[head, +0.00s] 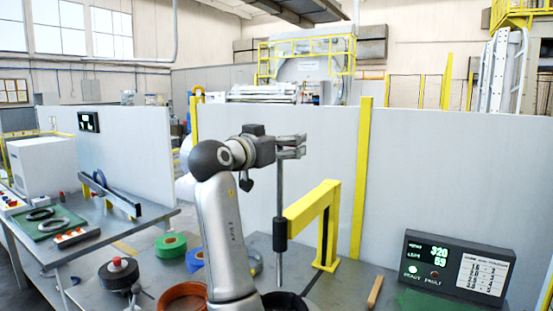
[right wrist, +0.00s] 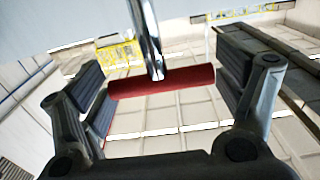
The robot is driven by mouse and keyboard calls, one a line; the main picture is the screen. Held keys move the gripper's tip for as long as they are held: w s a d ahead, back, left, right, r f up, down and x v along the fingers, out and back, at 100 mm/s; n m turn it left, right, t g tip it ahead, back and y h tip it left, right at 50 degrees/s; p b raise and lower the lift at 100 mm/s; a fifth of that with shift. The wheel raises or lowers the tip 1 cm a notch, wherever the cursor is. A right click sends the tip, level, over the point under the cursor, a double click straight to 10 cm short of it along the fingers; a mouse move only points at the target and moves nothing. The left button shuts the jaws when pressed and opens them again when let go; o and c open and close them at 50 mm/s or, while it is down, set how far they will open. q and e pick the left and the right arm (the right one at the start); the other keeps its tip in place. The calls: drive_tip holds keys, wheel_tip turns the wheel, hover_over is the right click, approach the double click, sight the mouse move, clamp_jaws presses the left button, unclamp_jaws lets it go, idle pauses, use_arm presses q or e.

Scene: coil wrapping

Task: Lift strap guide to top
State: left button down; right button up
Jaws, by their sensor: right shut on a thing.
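The strap guide is a vertical metal rod (head: 279,189) running through a black sleeve (head: 280,234) on the end of a yellow bracket (head: 325,222). Its lower part shows below the sleeve. My right gripper (head: 294,146) is at the top of the rod in the head view. In the head view the crossbar is hidden by the fingers. My left gripper is not in view.
A green roll (head: 171,245), a blue roll (head: 195,259) and brown rings (head: 183,298) lie on the table left of my arm. A display box (head: 456,266) stands at right, with a wooden-handled tool (head: 375,292) beside it. A pale partition (head: 430,165) rises behind.

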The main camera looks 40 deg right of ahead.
wheel_tip(320, 180, up, 5)
drive_tip(key=shift+r+p, duration=0.2)
drive_tip(key=shift+p, duration=0.85)
drive_tip(key=shift+r, duration=0.45)
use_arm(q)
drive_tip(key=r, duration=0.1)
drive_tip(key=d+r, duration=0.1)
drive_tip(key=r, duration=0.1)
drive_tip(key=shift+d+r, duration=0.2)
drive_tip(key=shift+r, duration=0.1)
use_arm(e)
drive_tip(key=shift+s+r, duration=0.1)
drive_tip(key=shift+r, duration=0.1)
drive_tip(key=o, duration=1)
drive_tip(key=shift+o, duration=1.2)
drive_tip(key=shift+d, duration=0.1)
drive_tip(key=shift+f, duration=0.15)
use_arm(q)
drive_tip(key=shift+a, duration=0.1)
